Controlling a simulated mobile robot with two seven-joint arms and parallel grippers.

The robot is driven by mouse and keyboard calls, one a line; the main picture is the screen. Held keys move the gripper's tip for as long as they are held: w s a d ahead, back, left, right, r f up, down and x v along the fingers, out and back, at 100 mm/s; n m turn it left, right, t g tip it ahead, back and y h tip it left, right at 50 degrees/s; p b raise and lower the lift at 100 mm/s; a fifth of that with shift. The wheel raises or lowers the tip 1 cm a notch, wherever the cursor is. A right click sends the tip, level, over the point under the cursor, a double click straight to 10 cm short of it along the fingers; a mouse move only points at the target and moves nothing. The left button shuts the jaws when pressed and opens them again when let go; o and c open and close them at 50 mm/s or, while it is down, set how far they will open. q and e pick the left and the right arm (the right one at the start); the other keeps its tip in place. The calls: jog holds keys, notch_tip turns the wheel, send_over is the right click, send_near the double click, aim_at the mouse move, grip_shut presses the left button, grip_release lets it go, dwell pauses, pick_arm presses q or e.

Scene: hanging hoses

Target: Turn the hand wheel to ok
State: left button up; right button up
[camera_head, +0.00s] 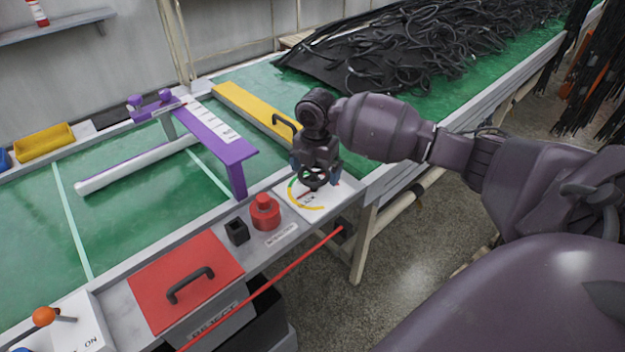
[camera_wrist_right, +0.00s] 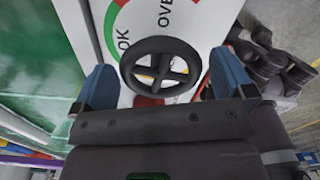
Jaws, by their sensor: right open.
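The black spoked hand wheel (camera_head: 314,179) sits over a white dial plate with a green, yellow and red arc at the right end of the bench. In the right wrist view the wheel (camera_wrist_right: 160,66) lies between the two blue fingertips of my right gripper (camera_wrist_right: 162,88). The fingers are apart, one on each side of the wheel; I cannot tell if they touch it. The dial plate (camera_wrist_right: 195,22) shows the words OK and OVER. A red pointer part shows below the wheel, partly hidden. My right gripper (camera_head: 316,172) is above the wheel in the head view. My left gripper is not in view.
Left of the dial are a red button (camera_head: 265,212), a black switch block (camera_head: 237,231) and a red lid with a handle (camera_head: 186,280). A purple frame (camera_head: 215,135) and yellow bar (camera_head: 258,112) stand behind. A red rod (camera_head: 285,273) runs along the front edge.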

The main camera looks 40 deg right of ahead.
aim_at(316, 171)
jog(key=shift+f+b, duration=0.3)
jog(key=shift+f, duration=1.45)
jog(key=shift+c, duration=0.2)
jog(key=c, duration=0.7)
